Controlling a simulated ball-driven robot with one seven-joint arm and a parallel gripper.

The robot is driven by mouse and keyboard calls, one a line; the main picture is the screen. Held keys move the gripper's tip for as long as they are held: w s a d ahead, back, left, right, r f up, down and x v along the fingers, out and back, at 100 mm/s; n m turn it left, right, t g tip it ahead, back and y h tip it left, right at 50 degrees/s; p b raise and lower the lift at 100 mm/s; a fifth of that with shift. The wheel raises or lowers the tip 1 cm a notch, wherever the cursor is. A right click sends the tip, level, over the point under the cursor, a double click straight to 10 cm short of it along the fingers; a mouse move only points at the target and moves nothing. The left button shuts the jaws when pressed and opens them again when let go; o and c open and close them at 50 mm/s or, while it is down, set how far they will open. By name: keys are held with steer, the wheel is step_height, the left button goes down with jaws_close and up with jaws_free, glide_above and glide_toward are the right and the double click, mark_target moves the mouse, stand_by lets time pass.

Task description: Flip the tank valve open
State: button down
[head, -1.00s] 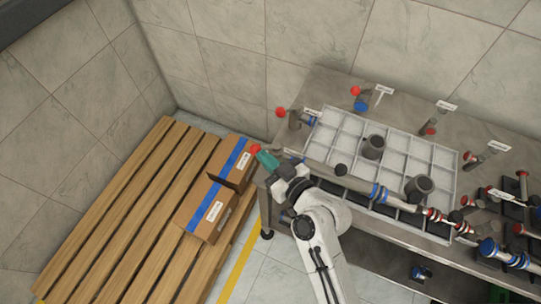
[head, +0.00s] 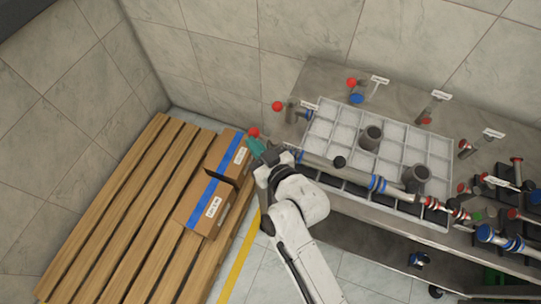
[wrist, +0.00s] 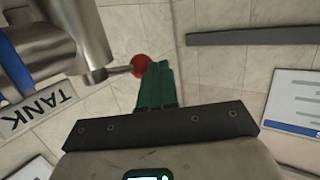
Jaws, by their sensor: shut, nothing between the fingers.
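The tank valve shows in the wrist view as a thick grey metal body (wrist: 90,40) with a blue ring behind it. Its thin lever ends in a red ball (wrist: 140,65). An upside-down TANK label (wrist: 38,108) sits beside it. My gripper (wrist: 155,85) is shut and empty, its green fingers together just right of the red ball. I cannot tell if they touch. In the head view my gripper (head: 256,148) is at the left end of the bench, with a red ball (head: 254,132) at the fingertips. My wrist hides the valve body there.
The metal bench (head: 330,85) carries a white gridded tray (head: 330,115) with dark cups. Another red-ball valve (head: 278,106) stands just behind my gripper. Long pipes cross the bench's front. Boxes (head: 212,195) lie on a wooden pallet (head: 105,225) to the left.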

steer(key=shift+w+a+b, duration=0.35)
steer(key=shift+w+b, duration=0.35)
steer(key=shift+w, duration=0.3)
steer(key=shift+s, duration=0.1)
stand_by(0.3)
